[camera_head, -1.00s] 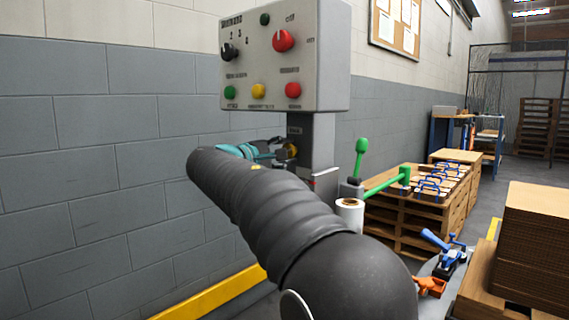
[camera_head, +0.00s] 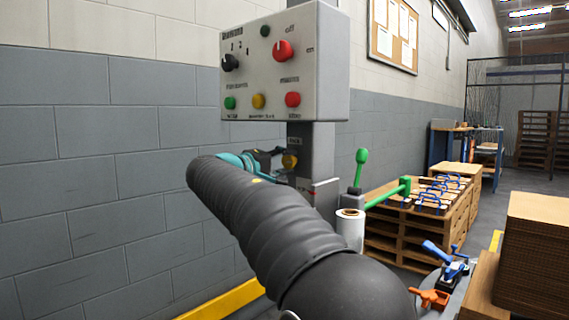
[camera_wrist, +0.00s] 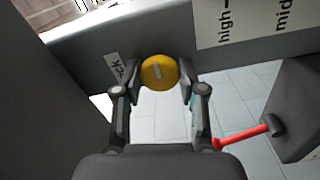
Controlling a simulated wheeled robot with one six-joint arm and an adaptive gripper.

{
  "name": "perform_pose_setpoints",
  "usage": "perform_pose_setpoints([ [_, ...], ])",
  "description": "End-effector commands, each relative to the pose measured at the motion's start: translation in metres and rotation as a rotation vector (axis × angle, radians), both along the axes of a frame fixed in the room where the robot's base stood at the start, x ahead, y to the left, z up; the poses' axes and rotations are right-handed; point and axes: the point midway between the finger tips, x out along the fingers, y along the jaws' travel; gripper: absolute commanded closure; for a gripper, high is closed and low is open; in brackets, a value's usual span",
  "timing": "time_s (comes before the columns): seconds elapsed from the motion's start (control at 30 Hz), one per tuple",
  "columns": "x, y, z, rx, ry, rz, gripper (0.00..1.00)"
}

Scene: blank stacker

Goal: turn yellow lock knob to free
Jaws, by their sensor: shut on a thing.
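The yellow lock knob (camera_wrist: 159,72) is round with a pale slot mark on its face, set on a dark grey post. My gripper (camera_wrist: 160,84) has its two fingers closed around the knob's sides in the wrist view. In the head view the knob (camera_head: 290,161) shows at the post (camera_head: 312,145) below the control box, with my gripper (camera_head: 268,160) reaching it from the left. A label by the knob is partly covered by a finger; only its last letters show.
A control box (camera_head: 333,60) with knobs and buttons hangs above the post. In the wrist view a red lever (camera_wrist: 243,137) lies at lower right. Green-handled levers (camera_head: 361,170), a white roll (camera_head: 349,230) and pallets (camera_head: 405,235) stand to the right.

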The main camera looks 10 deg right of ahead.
Motion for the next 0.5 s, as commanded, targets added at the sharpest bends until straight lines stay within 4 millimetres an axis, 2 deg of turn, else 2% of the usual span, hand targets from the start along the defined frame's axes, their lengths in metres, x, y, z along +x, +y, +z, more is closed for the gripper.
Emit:
perform_pose_setpoints([
  [0.27, 0.0, -0.0004, -0.0006, 0.001, 0.001, -0.001, 0.94],
  [0.3, 0.0, -0.0004, -0.0006, 0.001, 0.001, -0.001, 0.52],
  [0.37, 0.0, -0.0002, -0.0005, 0.001, 0.001, -0.001, 0.37],
  [0.4, 0.0001, -0.0001, -0.0005, 0.001, 0.001, -0.001, 0.34],
  [0.5, 0.0001, 0.0002, -0.0004, 0.0, 0.0, 0.0, 0.34],
])
